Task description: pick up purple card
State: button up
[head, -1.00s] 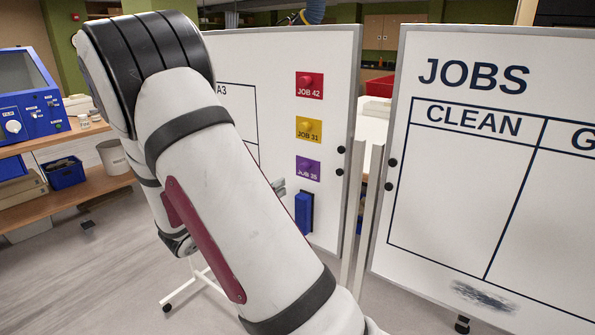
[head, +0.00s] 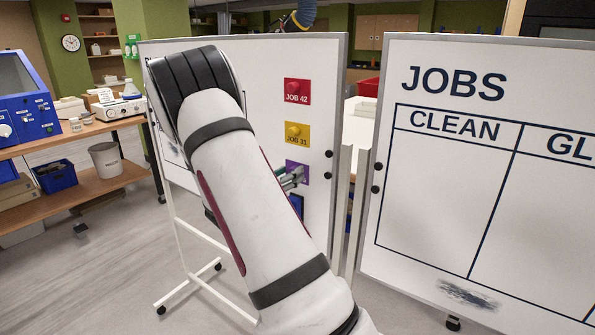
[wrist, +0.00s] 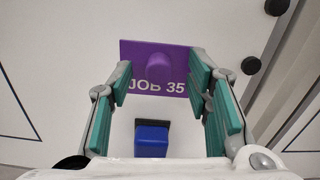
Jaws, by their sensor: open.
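The purple card (wrist: 133,53), marked JOB 35, is on the whiteboard with a purple knob (wrist: 160,65) on its front. In the wrist view my gripper (wrist: 162,78) is open, with its green-padded fingers to either side of the knob and the card's lower part. The fingers hold nothing, and I cannot tell how far they stand from the board. In the head view the purple card (head: 299,166) is partly hidden behind my gripper (head: 299,176).
A red JOB 42 card (head: 297,98) and a yellow JOB 31 card (head: 297,140) are above on the same board (head: 325,110). A blue eraser (wrist: 152,139) is below the purple card. A second board (head: 430,190) stands to the right, close by.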

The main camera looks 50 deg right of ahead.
jog(key=shift+w+d, duration=0.1)
jog(key=shift+d, duration=0.5)
grip_shut()
jog(key=r, duration=0.4)
jog(key=a+r+b, duration=0.1)
jog(key=r, duration=0.2)
jog(key=s+a+b, duration=0.1)
jog(key=a, duration=1.8)
jog(key=shift+s+b, duration=0.3)
